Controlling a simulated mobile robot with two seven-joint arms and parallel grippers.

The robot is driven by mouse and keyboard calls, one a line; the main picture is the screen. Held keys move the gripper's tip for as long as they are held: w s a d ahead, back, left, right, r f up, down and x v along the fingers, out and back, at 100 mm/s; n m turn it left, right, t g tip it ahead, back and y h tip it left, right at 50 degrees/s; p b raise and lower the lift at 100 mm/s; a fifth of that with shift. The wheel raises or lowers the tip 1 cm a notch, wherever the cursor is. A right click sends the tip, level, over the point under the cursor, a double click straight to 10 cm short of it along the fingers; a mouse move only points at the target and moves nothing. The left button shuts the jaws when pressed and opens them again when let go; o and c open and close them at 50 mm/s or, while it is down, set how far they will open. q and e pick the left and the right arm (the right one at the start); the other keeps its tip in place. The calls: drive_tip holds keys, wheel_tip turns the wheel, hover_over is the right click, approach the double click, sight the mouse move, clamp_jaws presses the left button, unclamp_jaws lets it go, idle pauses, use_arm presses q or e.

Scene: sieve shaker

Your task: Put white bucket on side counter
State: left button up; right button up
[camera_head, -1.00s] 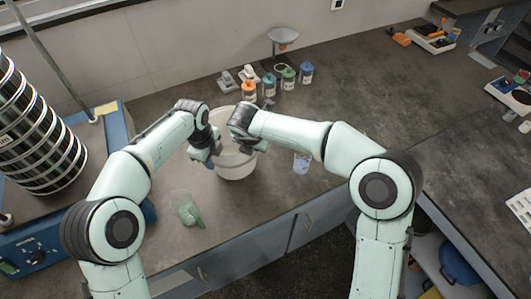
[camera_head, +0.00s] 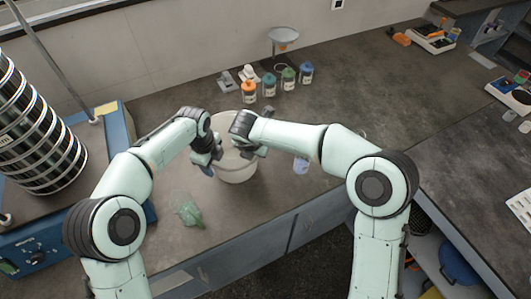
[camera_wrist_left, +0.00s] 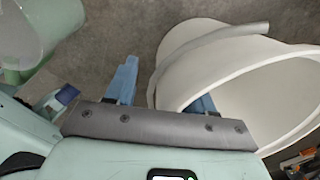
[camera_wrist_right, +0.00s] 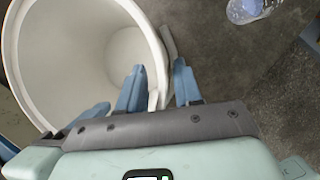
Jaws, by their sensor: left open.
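The white bucket (camera_head: 236,172) stands upright on the dark counter (camera_head: 350,95), between my two arms. My left gripper (camera_head: 209,165) is at its left rim, open. In the left wrist view, one finger is outside the bucket (camera_wrist_left: 285,90) and the other is inside, with the rim between them. My right gripper (camera_head: 252,150) is at the right rim. In the right wrist view, its fingers are apart on either side of the bucket's wall (camera_wrist_right: 75,45).
A sieve shaker (camera_head: 40,130) stands at the left. A green-tinted beaker (camera_head: 187,209) is in front of the bucket, and a clear container (camera_head: 301,165) is right of it. Several capped bottles (camera_head: 269,84) stand behind. The right counter (camera_head: 465,170) has clear room.

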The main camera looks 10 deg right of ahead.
drive_tip(key=shift+r, duration=0.3)
use_arm(q)
wheel_tip(320, 180, up, 12)
drive_tip(key=s, duration=0.1)
drive_tip(key=shift+a, duration=0.35)
use_arm(e)
drive_tip(key=v, duration=1.1)
drive_tip(key=shift+s+r, duration=0.15)
drive_tip(key=shift+r, duration=0.1)
use_arm(q)
drive_tip(key=shift+s+f, duration=0.1)
use_arm(e)
drive_tip(key=shift+f, duration=0.1)
